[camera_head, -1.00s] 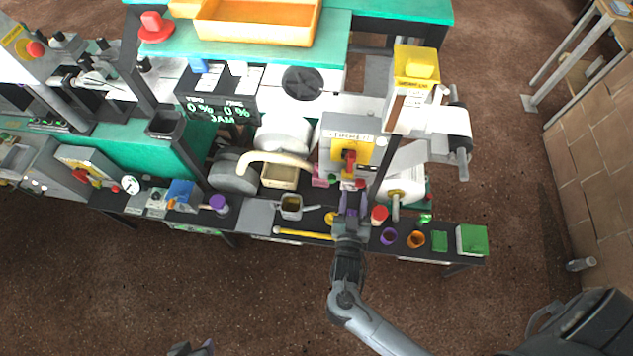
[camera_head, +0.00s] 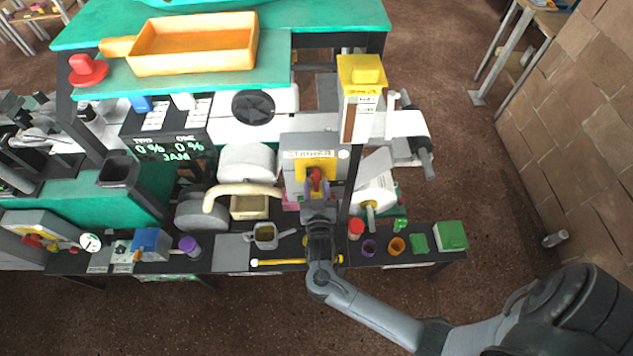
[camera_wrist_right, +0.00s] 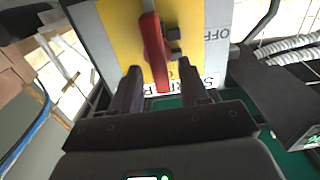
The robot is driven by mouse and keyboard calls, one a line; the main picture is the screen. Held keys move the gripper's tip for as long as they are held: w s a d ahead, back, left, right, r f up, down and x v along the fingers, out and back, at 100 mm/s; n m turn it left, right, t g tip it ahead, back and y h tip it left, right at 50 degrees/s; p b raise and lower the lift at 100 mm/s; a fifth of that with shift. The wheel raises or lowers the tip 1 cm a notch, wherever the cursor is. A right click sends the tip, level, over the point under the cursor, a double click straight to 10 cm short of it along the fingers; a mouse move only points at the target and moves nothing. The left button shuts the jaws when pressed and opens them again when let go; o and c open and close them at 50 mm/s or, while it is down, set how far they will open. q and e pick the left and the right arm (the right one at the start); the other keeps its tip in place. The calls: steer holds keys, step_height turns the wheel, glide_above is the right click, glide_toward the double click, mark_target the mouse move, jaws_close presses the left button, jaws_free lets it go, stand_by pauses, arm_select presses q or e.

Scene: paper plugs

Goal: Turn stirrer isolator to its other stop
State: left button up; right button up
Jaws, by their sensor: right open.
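The stirrer isolator (camera_head: 300,150) is a grey box with a yellow plate and a red handle (camera_head: 316,177), near the middle of the head view. In the right wrist view the red handle (camera_wrist_right: 153,45) stands nearly upright, leaning slightly, with an "OFF" mark on the box to its right. My right gripper (camera_head: 317,190) is open in front of the isolator. Its two fingers lie on either side of the handle's lower end, with gaps showing on both sides. My left gripper is out of view.
A yellow-topped post (camera_head: 361,75) and a white roll (camera_head: 374,201) stand right of the isolator. A cream curved pipe (camera_head: 240,189) is to its left. Below are a yellow rod (camera_head: 278,262), a red-capped jar (camera_head: 356,229) and small cups. The floor in front is clear.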

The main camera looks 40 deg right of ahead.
steer(key=shift+w+d, duration=0.4)
steer(key=shift+w, duration=0.15)
steer(key=shift+c, duration=0.2)
jaws_close()
